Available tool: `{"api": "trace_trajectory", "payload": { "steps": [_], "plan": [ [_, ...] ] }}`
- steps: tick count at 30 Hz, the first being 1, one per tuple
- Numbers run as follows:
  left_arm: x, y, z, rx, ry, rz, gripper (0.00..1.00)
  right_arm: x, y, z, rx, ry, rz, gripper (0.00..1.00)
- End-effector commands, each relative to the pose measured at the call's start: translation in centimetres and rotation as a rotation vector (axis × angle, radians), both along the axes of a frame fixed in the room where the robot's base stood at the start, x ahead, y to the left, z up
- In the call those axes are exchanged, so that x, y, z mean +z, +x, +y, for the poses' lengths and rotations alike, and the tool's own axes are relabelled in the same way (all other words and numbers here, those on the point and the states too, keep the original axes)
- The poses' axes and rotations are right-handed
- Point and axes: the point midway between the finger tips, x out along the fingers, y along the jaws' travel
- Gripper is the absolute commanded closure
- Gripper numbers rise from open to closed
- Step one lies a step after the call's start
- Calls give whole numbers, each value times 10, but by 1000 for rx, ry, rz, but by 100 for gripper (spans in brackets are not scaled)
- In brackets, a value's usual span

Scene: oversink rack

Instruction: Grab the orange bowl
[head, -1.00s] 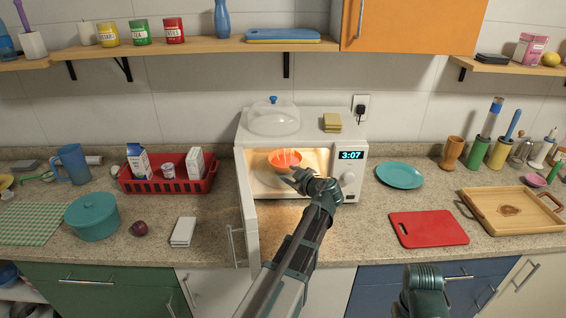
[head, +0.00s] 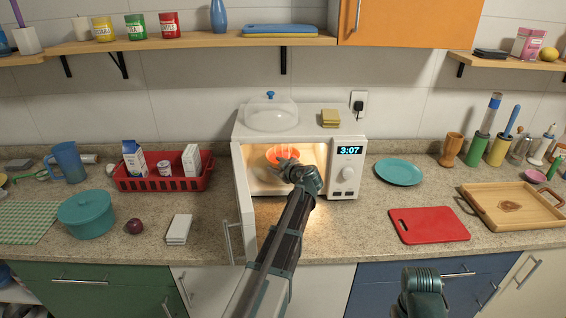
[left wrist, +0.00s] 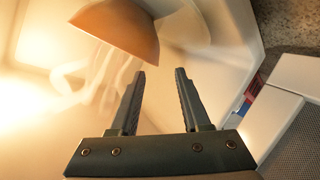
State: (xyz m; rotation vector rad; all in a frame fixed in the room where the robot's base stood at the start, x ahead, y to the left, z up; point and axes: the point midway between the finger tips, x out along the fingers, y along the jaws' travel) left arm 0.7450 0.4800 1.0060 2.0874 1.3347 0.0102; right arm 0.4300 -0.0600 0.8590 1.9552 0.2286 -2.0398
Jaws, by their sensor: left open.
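The orange bowl (head: 283,153) sits inside the lit, open microwave (head: 262,126), partly hidden behind my left gripper (head: 285,164) in the head view. In the left wrist view the bowl (left wrist: 122,27) shows at the top, just beyond the fingertips. My left gripper (left wrist: 157,75) is open there, with nothing between its fingers. In the head view its hand reaches into the microwave opening at the bowl's front. Part of my right arm shows at the bottom right of the head view, but its fingers are not visible.
The microwave door (head: 245,205) stands open at the left of the opening, close to my left arm. A clear dome (head: 271,115) and yellow sponges (head: 330,119) are on top. A red basket (head: 165,181) stands left; a red board (head: 430,225) and teal plate (head: 398,172) lie right.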

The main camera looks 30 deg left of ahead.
Motion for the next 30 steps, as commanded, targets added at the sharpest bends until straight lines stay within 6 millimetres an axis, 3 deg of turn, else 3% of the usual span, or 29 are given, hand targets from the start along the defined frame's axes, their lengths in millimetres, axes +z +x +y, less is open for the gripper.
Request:
{"api": "trace_trajectory", "payload": {
  "steps": [9,17,25,30],
  "plan": [
    [-15,27,33,2,-1,0,53,-15,0,0,0,0,0,55],
    [-15,27,35,1,0,1,53,-15,0,0,0,0,0,55],
    [-15,27,35,1,0,1,100,-14,0,0,0,0,0,55],
    [-15,27,35,1,0,1,100,-15,0,0,0,0,0,55]
  ]
}}
